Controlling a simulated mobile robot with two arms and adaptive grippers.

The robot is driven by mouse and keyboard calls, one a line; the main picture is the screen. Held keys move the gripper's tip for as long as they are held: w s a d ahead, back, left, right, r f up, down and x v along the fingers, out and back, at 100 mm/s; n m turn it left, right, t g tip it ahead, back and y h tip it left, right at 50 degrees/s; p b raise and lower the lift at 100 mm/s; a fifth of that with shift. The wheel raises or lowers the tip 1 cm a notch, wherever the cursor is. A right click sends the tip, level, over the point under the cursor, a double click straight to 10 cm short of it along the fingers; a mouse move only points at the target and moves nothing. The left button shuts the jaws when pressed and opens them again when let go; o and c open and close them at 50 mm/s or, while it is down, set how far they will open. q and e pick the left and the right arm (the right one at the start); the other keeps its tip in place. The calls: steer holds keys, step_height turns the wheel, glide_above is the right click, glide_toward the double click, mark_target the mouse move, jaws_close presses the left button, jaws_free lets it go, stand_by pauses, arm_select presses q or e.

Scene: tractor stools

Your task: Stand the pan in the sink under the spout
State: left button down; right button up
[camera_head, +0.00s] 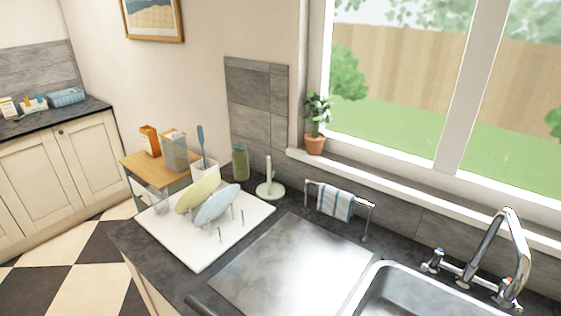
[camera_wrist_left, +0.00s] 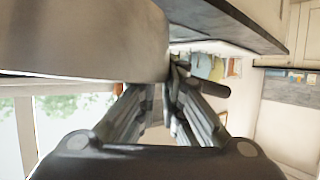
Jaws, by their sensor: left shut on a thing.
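In the left wrist view my left gripper (camera_wrist_left: 168,84) is shut on the pan (camera_wrist_left: 85,40). The pan's smooth grey metal body fills the upper left of that view, and a short dark handle end (camera_wrist_left: 215,88) sticks out past the fingers. The pan's inside is hidden. In the head view a dark rod (camera_head: 198,304), perhaps this handle, shows at the bottom edge. The steel sink (camera_head: 374,283) is at the bottom right, partly cut off. The chrome tap (camera_head: 487,236) stands behind it with an arched spout. My right gripper is in neither view.
A steel drainboard (camera_head: 290,262) lies left of the basin and looks clear. A white dish rack (camera_head: 188,247) holds a yellow and a blue plate. A towel rail (camera_head: 369,222) with a striped cloth, a white paper-towel stand (camera_head: 270,188) and a potted plant (camera_head: 316,143) stand behind.

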arm_select(q)
steer(key=shift+n+y, duration=0.5)
steer(key=w+a+r, duration=0.1)
steer(key=w, duration=0.1)
steer(key=w+a+r, duration=0.1)
steer(key=w+a, duration=0.1)
steer(key=w+a+r+b, duration=0.1)
steer(key=w, duration=0.2)
steer(key=shift+a+r, duration=0.2)
steer(key=w+a+r+h+b, duration=0.1)
steer(key=w+r, duration=0.3)
steer(key=r, duration=0.4)
steer(key=w+a+r+m+b, duration=0.1)
steer(key=w+a+r, duration=0.2)
steer(key=r, duration=0.5)
steer(key=shift+w+r+m+h, duration=0.2)
steer(key=shift+w+m+h, duration=0.15)
steer(key=shift+w, duration=0.35)
steer(key=shift+f, duration=0.1)
